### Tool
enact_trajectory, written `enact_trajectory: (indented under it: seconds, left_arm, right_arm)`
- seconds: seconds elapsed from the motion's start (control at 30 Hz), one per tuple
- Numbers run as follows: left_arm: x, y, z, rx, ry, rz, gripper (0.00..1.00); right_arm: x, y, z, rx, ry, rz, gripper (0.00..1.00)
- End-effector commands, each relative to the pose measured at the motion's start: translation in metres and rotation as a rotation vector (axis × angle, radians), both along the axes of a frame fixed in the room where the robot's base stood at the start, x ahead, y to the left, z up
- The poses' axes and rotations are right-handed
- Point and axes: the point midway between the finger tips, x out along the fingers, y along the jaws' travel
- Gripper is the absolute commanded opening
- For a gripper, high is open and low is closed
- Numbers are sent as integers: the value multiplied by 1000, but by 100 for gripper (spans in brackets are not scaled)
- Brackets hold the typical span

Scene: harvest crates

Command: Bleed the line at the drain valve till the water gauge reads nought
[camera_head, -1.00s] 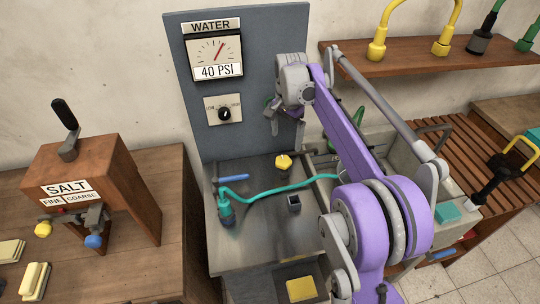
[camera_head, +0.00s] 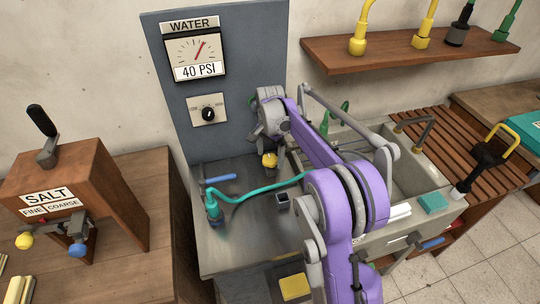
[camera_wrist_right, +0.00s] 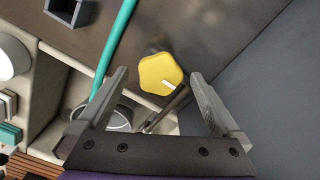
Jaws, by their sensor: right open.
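The water gauge (camera_head: 195,57) on the grey panel reads 40 PSI, with its red needle tilted right of upright. A black dial (camera_head: 208,114) sits below it. A yellow five-sided knob (camera_head: 270,160) with a white mark stands on the counter in front of the panel. I cannot tell by a label whether it is the drain valve. My right gripper (camera_head: 268,140) is open just above the knob. In the right wrist view the knob (camera_wrist_right: 158,70) shows between the spread fingers, apart from both. My left gripper is not in view.
A teal hose (camera_head: 262,190) runs across the counter from a teal fitting (camera_head: 213,207), near a blue handle (camera_head: 220,179). A small dark square cup (camera_head: 283,202) stands right of the fitting. The salt dispenser (camera_head: 75,190) is at left, the sink (camera_head: 385,165) at right.

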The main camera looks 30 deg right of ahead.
Motion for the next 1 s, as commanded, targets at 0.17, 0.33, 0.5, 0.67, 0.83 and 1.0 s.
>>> enact_trajectory:
  seconds: [0.17, 0.33, 0.5, 0.67, 0.83, 1.0]
  left_arm:
    - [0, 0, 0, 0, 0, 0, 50]
    - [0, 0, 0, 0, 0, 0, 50]
    - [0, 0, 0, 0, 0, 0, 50]
    - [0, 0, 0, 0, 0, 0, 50]
    - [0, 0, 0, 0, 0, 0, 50]
    - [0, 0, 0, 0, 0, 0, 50]
  right_arm:
    - [0, 0, -1, 0, 0, 0, 100]
    - [0, 0, -1, 0, 0, 0, 86]
    - [0, 0, -1, 0, 0, 0, 55]
    - [0, 0, -1, 0, 0, 0, 26]
    - [0, 0, -1, 0, 0, 3, 16]
    - [0, 0, 0, 0, 0, 33, 16]
